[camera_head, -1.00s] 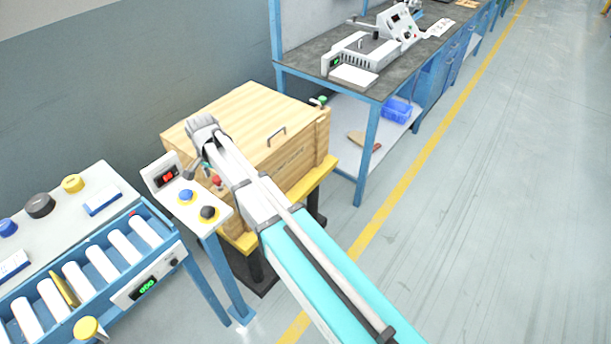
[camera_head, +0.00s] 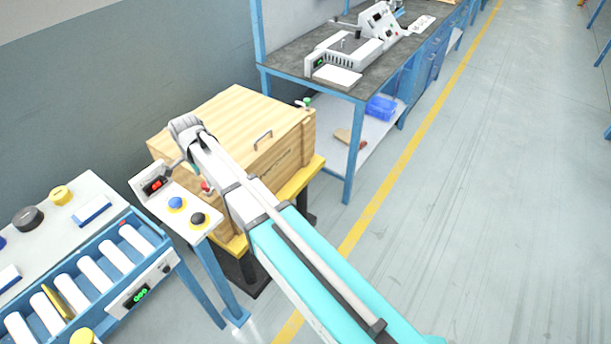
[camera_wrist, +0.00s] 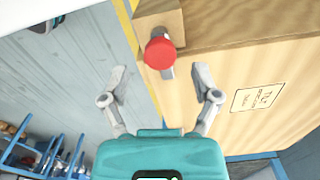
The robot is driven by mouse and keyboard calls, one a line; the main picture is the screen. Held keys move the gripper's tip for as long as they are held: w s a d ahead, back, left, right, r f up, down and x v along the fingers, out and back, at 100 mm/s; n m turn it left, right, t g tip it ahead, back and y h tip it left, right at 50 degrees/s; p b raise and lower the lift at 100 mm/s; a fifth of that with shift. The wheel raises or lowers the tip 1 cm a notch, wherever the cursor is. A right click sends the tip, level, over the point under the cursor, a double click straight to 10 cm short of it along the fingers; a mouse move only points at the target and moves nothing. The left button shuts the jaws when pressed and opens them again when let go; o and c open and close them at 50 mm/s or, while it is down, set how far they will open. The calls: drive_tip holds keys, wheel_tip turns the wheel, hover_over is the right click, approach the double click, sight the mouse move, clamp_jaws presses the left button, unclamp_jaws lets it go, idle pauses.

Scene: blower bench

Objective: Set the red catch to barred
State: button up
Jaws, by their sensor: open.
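The red catch (camera_wrist: 160,53) shows in the wrist view as a round red knob on a short grey lever, mounted by a wooden block on the crate. In the head view the red knob (camera_head: 206,187) is partly hidden by my arm. The wooden crate (camera_wrist: 222,80) has a printed label on this side; it also shows in the head view (camera_head: 285,160). My gripper (camera_wrist: 160,76) is open and empty. Its two fingers stand apart on either side of the knob's line, with the knob ahead of the gap. I see no contact with it.
A green knob (camera_head: 307,102) sits at the crate's far right corner. A control panel (camera_head: 168,204) with blue and black buttons stands close to the crate's left. A roller conveyor (camera_head: 85,270) is at lower left. A workbench (camera_head: 290,58) stands behind; the floor at right is clear.

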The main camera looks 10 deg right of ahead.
drive_tip(key=shift+r+p, duration=5.6)
drive_tip(key=shift+r, duration=0.35)
drive_tip(key=s+d+f+n+b, duration=0.2)
drive_tip(key=s+d+n, duration=0.1)
drive_tip(key=d, duration=0.6)
drive_tip(key=s+d+f+n+b, duration=0.2)
drive_tip(key=s+d, duration=0.3)
drive_tip(key=d, duration=0.5)
drive_tip(key=s+d+f+n+b, duration=0.3)
drive_tip(key=s+d+n, duration=0.1)
drive_tip(key=d, duration=0.6)
drive_tip(key=shift+n, duration=0.3)
drive_tip(key=shift+s, duration=0.1)
drive_tip(key=shift+n, duration=0.8)
drive_tip(key=shift+s+d, duration=1.55)
drive_tip(key=shift+d, duration=0.2)
